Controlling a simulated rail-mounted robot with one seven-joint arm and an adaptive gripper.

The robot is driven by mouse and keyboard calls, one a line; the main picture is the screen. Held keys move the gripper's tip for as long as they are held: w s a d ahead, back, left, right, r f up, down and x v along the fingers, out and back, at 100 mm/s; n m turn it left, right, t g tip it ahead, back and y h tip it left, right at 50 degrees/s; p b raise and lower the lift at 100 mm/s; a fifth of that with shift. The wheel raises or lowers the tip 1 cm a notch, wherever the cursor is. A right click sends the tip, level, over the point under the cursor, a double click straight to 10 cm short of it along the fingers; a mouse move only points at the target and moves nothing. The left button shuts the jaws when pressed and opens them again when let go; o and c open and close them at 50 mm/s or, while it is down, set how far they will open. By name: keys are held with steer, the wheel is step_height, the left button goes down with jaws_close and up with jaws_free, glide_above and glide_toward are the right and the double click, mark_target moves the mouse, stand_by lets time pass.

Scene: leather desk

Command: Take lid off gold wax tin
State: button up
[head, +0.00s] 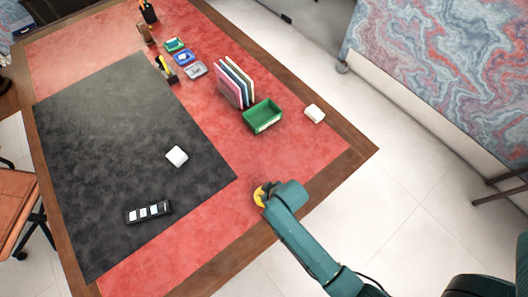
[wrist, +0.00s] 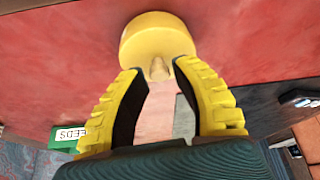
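The gold wax tin (wrist: 150,42) is a round yellow-gold shape at the top middle of the wrist view, over the red leather. A small tapered knob (wrist: 158,70) sticks out from its lid toward my gripper. My gripper (wrist: 160,70) has yellow ribbed fingers with dark inner pads. The seam between lid and tin cannot be made out. In the head view my gripper (head: 262,193) is over the front right of the desk and largely hides the tin.
A dark mat (head: 130,140) covers the left of the red desk. It bears a white block (head: 176,156) and a black strip (head: 148,211) with pale squares. A green tray (head: 262,116), upright folders (head: 235,82) and a white block (head: 315,113) stand farther back. Red leather around my gripper is clear.

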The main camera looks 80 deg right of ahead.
steer(key=shift+w+d+f, duration=0.1)
steer(key=shift+w+f, duration=0.1)
steer(key=shift+f, duration=0.35)
steer(key=shift+c, duration=0.2)
jaws_close()
step_height(320, 180, up, 10)
steer(key=shift+r+p, duration=0.1)
steer(key=shift+p, duration=0.85)
